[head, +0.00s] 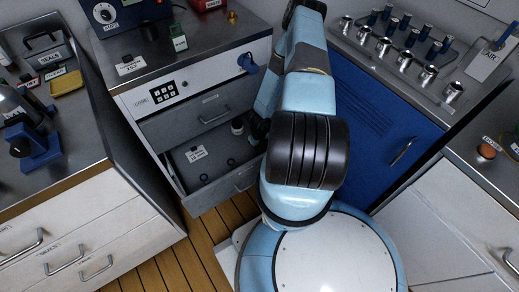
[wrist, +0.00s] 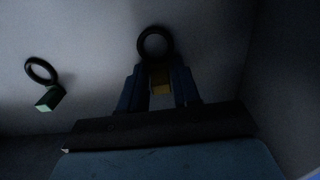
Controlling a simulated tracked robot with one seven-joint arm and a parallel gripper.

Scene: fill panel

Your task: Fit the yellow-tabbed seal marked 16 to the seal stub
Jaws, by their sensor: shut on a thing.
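In the wrist view my gripper (wrist: 160,75) is shut on the yellow tab (wrist: 161,82) of a seal. The seal's black ring (wrist: 141,46) stands out beyond the fingertips. No number is readable on the tab. A second seal with a green tab (wrist: 50,98) lies to the left, apart from my gripper, on the pale drawer floor. In the head view my arm reaches down to the open lower drawer (head: 243,180), and the arm hides the fingers and the held seal. I cannot make out which fitting is the seal stub.
Two dark rings lie in the open drawer, at its left (head: 205,178) and middle (head: 231,162). The drawer wall (wrist: 285,90) rises at right in the wrist view. A blue cabinet (head: 372,120) stands right of my arm. The left bench (head: 82,125) holds a yellow tray (head: 66,83).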

